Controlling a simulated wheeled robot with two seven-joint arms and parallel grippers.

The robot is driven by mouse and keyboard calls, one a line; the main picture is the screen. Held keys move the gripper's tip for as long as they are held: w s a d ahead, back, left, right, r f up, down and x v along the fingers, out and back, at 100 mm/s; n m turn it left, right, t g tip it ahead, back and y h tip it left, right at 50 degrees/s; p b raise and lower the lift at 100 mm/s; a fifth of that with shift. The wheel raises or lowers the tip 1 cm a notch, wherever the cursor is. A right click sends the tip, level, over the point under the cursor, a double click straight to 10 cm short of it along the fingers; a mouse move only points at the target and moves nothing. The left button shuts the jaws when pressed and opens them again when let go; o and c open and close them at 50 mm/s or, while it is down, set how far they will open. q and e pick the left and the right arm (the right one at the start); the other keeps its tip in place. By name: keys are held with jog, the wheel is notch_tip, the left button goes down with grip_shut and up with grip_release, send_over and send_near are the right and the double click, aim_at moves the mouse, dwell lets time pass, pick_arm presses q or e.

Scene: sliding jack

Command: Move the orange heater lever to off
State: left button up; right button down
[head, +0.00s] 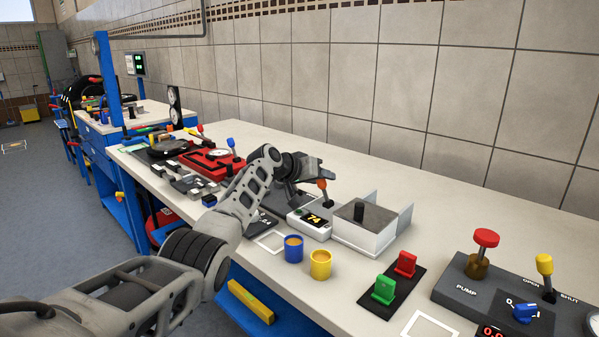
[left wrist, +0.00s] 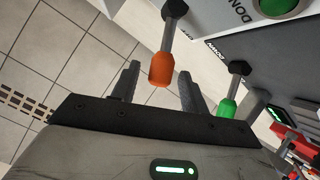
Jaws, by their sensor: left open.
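My left gripper (head: 312,186) is at the lever's knob, open. In the left wrist view the orange knob (left wrist: 160,69) lies between the two spread fingers of my left gripper (left wrist: 157,74), with a gap on both sides. Whether a finger touches it cannot be told. The heater's off marking is not readable. My right gripper is not in view.
A green-knobbed lever (left wrist: 228,107) is close beside the gripper in the left wrist view. Blue (head: 293,250) and yellow (head: 320,265) cups stand in front. A tiled wall (head: 400,80) backs the bench.

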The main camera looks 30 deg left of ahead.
pick_arm(q)
jog(key=shift+s+a+r, duration=0.2)
jog(key=shift+s+r, duration=0.05)
jog(key=shift+s, duration=0.15)
jog(key=v, duration=1.4)
jog(key=shift+s, duration=0.25)
